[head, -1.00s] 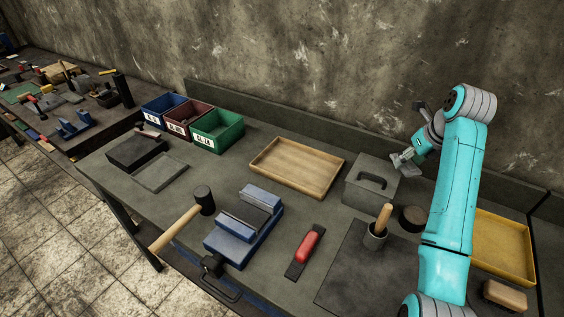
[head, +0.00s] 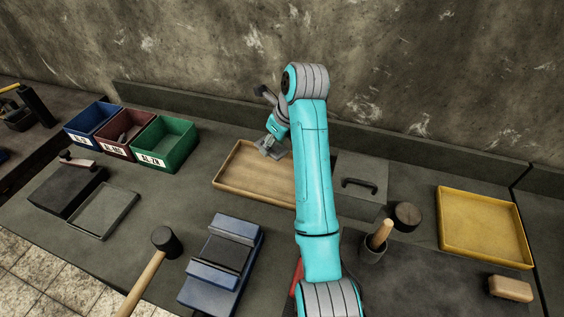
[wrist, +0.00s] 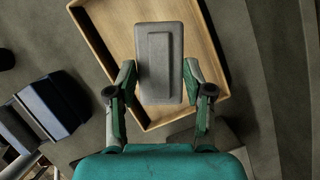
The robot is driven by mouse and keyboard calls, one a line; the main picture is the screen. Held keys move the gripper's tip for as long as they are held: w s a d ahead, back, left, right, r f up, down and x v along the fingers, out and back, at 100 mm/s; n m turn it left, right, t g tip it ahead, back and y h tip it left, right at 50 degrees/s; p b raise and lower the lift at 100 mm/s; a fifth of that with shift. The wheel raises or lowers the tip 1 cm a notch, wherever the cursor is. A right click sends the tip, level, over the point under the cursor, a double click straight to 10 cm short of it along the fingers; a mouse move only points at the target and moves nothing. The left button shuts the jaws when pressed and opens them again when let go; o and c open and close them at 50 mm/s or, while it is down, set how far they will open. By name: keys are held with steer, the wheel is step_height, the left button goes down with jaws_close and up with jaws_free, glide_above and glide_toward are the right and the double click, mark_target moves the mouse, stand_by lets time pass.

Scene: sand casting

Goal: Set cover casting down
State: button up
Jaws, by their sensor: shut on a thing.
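The cover casting (wrist: 159,85) is a grey rectangular plate with a raised block along its middle. My gripper (wrist: 158,82) is shut on it, one finger on each long side, in the wrist view. In the head view my gripper (head: 270,147) is over the right part of the wooden tray, and the casting (head: 268,153) shows only as a small grey piece there. The wooden tray (head: 226,186) lies on the bench and also shows behind the casting in the wrist view (wrist: 97,45). I cannot tell the exact height of the casting above the tray floor. My arm hides the tray's right end.
Green (head: 163,146), red (head: 124,137) and blue (head: 92,123) bins stand left of the tray. A blue vise (head: 222,265) and a mallet (head: 165,242) are in front. A grey box with a handle (head: 361,176) stands to the right, with a yellow tray (head: 486,228) beyond.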

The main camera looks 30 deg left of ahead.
glide_above(268, 174)
steer(key=d, duration=0.1)
steer(key=f, duration=0.5)
steer(key=shift+s+d+f, duration=0.1)
steer(key=shift+s+f, duration=0.1)
steer(key=shift+f, duration=2.35)
steer(key=shift+f, duration=0.15)
steer(key=o, duration=1.3)
